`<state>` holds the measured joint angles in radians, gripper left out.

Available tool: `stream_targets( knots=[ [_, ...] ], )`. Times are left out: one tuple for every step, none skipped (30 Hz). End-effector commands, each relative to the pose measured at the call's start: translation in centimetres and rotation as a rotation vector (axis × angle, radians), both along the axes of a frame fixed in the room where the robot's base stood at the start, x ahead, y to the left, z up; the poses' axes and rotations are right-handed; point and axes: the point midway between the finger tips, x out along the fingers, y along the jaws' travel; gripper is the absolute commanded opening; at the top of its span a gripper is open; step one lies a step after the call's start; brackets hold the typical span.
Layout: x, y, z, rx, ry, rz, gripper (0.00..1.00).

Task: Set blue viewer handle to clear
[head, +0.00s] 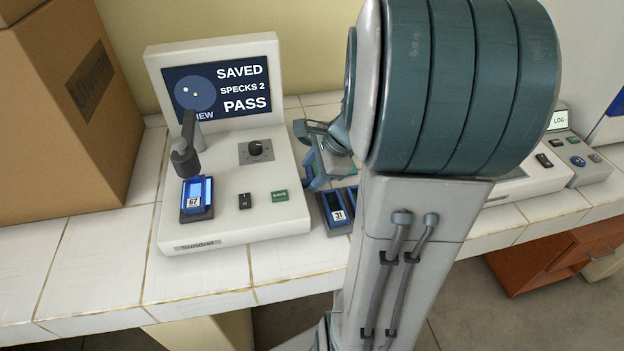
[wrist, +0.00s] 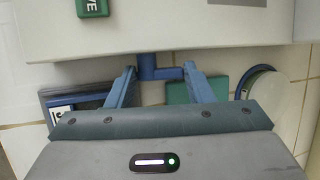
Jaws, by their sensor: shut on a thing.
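The viewer (head: 215,225) is a pale console with a tilted screen (head: 222,82) reading "SAVED", "SPECKS 2", "PASS". A blue piece marked 67 (head: 196,195) sits upright in it, below a grey eyepiece arm. The blue viewer handle (wrist: 147,64) shows in the wrist view, a short stem with a crossbar at the console's lower edge. My gripper (wrist: 160,72) has its two blue fingers at either end of the crossbar, shut on it. In the head view my gripper (head: 318,172) is at the console's right side, partly behind my arm; the handle is hidden there.
The console has a black knob (head: 255,149), a small dark switch (head: 245,201) and a green SAVE button (head: 279,196). A cardboard box (head: 60,110) is at left. Tiled counter in front is clear.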

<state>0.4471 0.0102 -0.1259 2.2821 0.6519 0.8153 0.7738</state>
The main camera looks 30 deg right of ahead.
Motion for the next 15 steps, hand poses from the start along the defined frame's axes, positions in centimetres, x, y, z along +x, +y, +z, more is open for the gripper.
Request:
stream_targets(
  knots=[
    [-0.04, -0.01, -0.5, -0.01, -0.03, -0.003, 0.24],
    [-0.06, 0.0, -0.44, -0.014, -0.045, -0.003, 0.24],
    [-0.1, 0.01, -0.4, -0.018, -0.062, -0.002, 0.24],
    [-0.14, 0.02, -0.33, -0.021, -0.073, -0.002, 0.24],
    [-0.18, 0.02, -0.28, -0.025, -0.082, -0.003, 0.24],
    [-0.23, 0.03, -0.23, -0.028, -0.092, -0.003, 0.24],
    [-0.25, 0.04, -0.18, -0.029, -0.1, -0.002, 0.24],
    [-0.27, 0.05, -0.11, -0.031, -0.105, -0.002, 0.24],
    [-0.29, 0.05, -0.03, -0.032, -0.11, -0.002, 0.24],
    [-0.29, 0.05, 0.02, -0.033, -0.113, -0.003, 0.24],
    [-0.29, 0.06, 0.06, -0.033, -0.115, -0.002, 0.24],
    [-0.3, 0.05, 0.1, -0.033, -0.116, -0.002, 0.24],
    [-0.3, 0.06, 0.12, -0.033, -0.116, -0.002, 0.24],
    [-0.3, 0.05, 0.14, -0.033, -0.116, -0.002, 0.24],
    [-0.3, 0.04, 0.15, -0.033, -0.116, -0.002, 0.24]
  ],
)
